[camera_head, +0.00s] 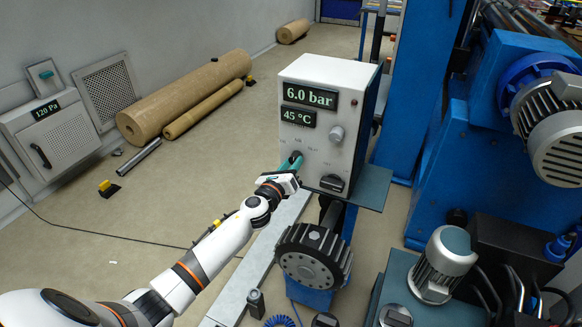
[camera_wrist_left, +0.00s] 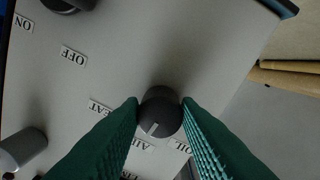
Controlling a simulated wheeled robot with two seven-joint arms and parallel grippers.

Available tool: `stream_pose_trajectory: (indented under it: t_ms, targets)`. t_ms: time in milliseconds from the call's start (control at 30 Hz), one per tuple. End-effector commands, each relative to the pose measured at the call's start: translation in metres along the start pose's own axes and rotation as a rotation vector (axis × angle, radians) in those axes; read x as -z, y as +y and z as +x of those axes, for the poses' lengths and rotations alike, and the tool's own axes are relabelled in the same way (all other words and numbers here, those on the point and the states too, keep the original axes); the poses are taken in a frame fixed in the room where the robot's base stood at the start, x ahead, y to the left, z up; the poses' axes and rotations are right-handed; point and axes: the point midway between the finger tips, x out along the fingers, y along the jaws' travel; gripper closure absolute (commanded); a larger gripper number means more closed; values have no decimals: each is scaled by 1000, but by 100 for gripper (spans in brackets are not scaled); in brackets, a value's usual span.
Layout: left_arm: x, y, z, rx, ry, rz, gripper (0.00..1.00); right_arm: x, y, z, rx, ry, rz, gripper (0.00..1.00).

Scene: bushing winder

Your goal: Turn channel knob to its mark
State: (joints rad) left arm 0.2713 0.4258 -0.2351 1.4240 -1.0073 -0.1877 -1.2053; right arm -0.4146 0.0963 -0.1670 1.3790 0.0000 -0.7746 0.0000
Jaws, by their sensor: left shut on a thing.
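The control box (camera_head: 311,152) has a pale front panel with displays reading 6.0 bar and 45 °C. My left gripper (camera_head: 291,162) reaches its lower left front with green fingers. In the left wrist view, my left gripper (camera_wrist_left: 160,112) is shut on a dark round knob (camera_wrist_left: 160,115), one ribbed green finger on each side. The knob's pale pointer line shows, aimed down and slightly left in that view. My right gripper is not in view.
A light grey knob (camera_head: 337,134) and a dark switch (camera_head: 332,183) sit on the same panel, to the right. The dark gear-like wheel (camera_head: 313,256) stands below the box. Blue machinery (camera_head: 470,130) fills the right side. Brown rolls (camera_head: 185,98) lie on the floor behind left.

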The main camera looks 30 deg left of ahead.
Motion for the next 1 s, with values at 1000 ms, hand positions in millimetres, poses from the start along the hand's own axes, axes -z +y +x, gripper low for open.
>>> stream_pose_trajectory:
  t_ms: [1000]
  targets:
    - [1, 2, 0, 7, 25, -884, 93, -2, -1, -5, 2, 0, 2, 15]
